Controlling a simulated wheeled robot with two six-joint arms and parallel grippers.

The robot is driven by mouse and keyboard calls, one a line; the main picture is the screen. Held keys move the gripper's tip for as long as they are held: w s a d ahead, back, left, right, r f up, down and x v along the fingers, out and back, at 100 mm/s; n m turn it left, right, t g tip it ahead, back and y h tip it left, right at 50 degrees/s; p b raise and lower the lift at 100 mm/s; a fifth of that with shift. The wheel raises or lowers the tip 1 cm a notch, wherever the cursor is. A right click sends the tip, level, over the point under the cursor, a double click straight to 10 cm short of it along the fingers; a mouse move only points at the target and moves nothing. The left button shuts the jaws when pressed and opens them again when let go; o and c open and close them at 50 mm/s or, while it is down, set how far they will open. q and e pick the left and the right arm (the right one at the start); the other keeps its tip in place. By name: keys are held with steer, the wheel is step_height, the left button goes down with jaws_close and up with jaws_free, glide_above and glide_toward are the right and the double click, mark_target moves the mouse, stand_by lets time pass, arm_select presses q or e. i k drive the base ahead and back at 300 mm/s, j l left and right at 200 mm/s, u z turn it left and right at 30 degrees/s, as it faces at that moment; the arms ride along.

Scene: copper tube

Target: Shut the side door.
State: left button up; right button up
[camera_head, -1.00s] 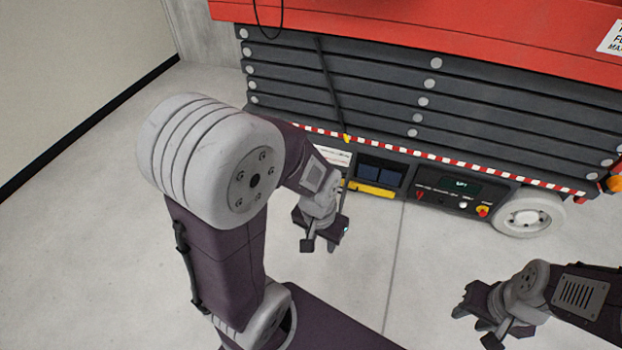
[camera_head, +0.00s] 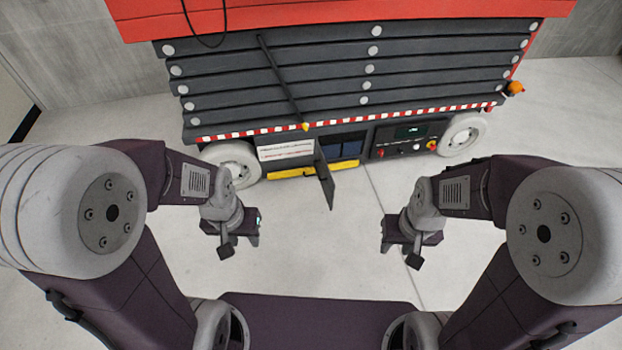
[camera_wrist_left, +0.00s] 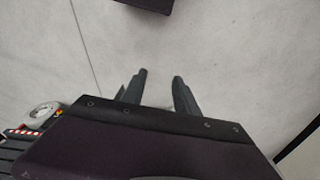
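The side door (camera_head: 325,180) is a thin dark grey panel on the low base of the red and dark grey machine. It stands open, sticking out toward me beside the compartment with dark blue contents (camera_head: 341,150). My left gripper (camera_head: 250,243) is open and empty, in front of the door and to its left, not touching it. In the left wrist view its two fingers (camera_wrist_left: 159,77) are apart over bare floor. My right gripper (camera_head: 388,249) is to the right of the door, apart from it, and looks open and empty.
A yellow strip (camera_head: 291,173) runs below the compartment. A control panel (camera_head: 408,138) with red and yellow knobs is to the right. White wheels (camera_head: 462,134) stand at both ends. The grey floor (camera_head: 330,255) between my grippers and the machine is clear.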

mark_target(324, 174)
steer(key=i+l+z, duration=0.4)
steer(key=i, duration=0.35)
steer(key=i+l+z, duration=0.15)
steer(key=i, duration=0.25)
